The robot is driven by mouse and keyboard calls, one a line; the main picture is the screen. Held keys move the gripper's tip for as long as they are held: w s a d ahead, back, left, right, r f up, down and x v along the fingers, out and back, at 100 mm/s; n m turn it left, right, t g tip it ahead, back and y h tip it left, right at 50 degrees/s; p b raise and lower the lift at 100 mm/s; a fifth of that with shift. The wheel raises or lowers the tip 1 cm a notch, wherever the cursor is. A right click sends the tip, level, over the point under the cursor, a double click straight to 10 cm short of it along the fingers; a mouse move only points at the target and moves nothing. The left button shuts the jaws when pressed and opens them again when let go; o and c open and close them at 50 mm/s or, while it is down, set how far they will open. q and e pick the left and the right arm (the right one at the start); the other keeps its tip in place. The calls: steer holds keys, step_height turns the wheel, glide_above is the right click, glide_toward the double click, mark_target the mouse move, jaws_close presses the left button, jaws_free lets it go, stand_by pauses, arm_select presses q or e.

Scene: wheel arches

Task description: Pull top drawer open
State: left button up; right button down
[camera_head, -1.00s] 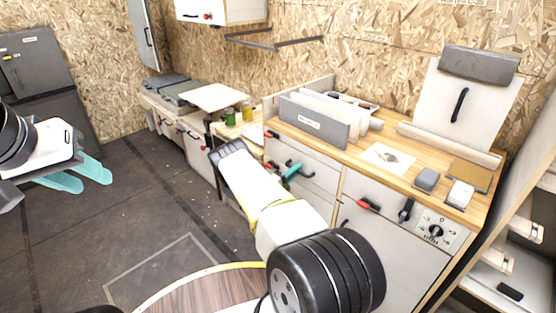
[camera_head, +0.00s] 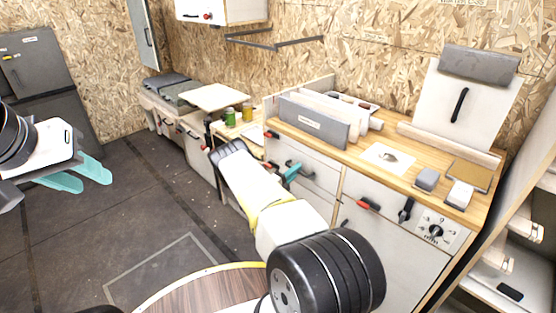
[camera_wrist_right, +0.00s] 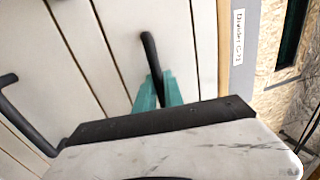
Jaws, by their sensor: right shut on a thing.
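The drawer cabinet under the wooden worktop has pale fronts with dark handles. The top drawer front (camera_wrist_right: 170,25) shows in the right wrist view, with a black bar handle (camera_wrist_right: 150,50) on it. My right gripper (camera_wrist_right: 157,88) is shut on this handle, its teal fingers on either side of the bar. In the head view my right gripper (camera_head: 292,172) is at the cabinet front (camera_head: 318,180), and my forearm hides part of the lower fronts. No clear gap shows around the drawer. My left gripper (camera_head: 94,180) is open and empty, far left, away from the cabinet.
The worktop (camera_head: 365,170) carries a grey divider box (camera_head: 314,122) and small grey blocks. A red-handled door and a knob panel (camera_head: 436,232) are right of the drawers. The dark floor (camera_head: 120,215) at left is mostly clear.

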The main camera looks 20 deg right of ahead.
steer(key=r+v, duration=0.3)
steer(key=v, duration=1.5)
steer(key=a+r+v, duration=0.1)
steer(key=r+v, duration=0.2)
steer(key=v, duration=1.5)
steer(key=shift+s+a+r, duration=0.25)
steer(key=shift+r, duration=0.05)
steer(key=c, duration=1.7)
jaws_free()
steer(key=shift+a, duration=0.1)
steer(key=v, duration=0.7)
steer(key=shift+s+a+f, duration=0.1)
steer(key=shift+s+a, duration=0.05)
steer(key=shift+a, duration=0.15)
